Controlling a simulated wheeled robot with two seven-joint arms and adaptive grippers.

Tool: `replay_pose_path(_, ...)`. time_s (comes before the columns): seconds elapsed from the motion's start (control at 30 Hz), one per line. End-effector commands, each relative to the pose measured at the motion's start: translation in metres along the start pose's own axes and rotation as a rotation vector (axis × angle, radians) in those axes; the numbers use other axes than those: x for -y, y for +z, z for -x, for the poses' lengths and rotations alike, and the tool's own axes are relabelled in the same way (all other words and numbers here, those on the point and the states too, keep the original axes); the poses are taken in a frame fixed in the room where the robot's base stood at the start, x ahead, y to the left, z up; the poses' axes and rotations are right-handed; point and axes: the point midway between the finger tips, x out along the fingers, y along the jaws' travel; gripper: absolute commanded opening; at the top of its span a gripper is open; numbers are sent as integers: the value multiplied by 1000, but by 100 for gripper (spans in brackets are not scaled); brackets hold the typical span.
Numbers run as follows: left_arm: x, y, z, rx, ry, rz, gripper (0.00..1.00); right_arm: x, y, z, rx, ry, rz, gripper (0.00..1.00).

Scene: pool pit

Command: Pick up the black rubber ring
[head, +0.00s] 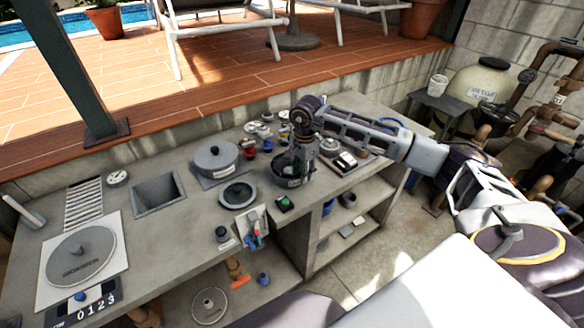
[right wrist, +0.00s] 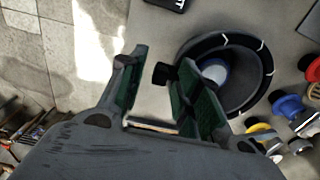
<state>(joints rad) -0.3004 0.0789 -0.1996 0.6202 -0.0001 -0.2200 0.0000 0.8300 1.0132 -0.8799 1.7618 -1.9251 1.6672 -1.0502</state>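In the head view a dark ring-shaped piece (head: 238,195) lies flat on the grey counter; I cannot tell for sure that it is the rubber ring. In the right wrist view this bowl (right wrist: 262,92) has a black rim with white marks and a blue and white piece inside. The right gripper (right wrist: 163,66) is open there, at the bowl's left side, with a small black tab (right wrist: 162,74) between its green-padded fingers. Contact is unclear. My left gripper is out of view.
A lidded grey pot (head: 215,160), a square recess (head: 158,194) and a round plate (head: 80,255) are on the counter. Coloured fittings (right wrist: 287,106) crowd the bowl's right side.

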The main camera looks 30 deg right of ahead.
Motion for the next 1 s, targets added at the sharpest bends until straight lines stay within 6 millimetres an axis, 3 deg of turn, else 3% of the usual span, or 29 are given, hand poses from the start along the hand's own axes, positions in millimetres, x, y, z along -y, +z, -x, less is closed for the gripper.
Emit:
replay_pose_path(0.03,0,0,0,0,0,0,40,0,0,0,0,0,0,23)
replay_pose_path(0.2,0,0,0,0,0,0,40,0,0,0,0,0,0,1)
replay_pose_path(0.67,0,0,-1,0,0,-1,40,0,0,5,0,-1,0,0)
replay_pose_path(1.0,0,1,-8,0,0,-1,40,1,0,41,0,-4,0,0)
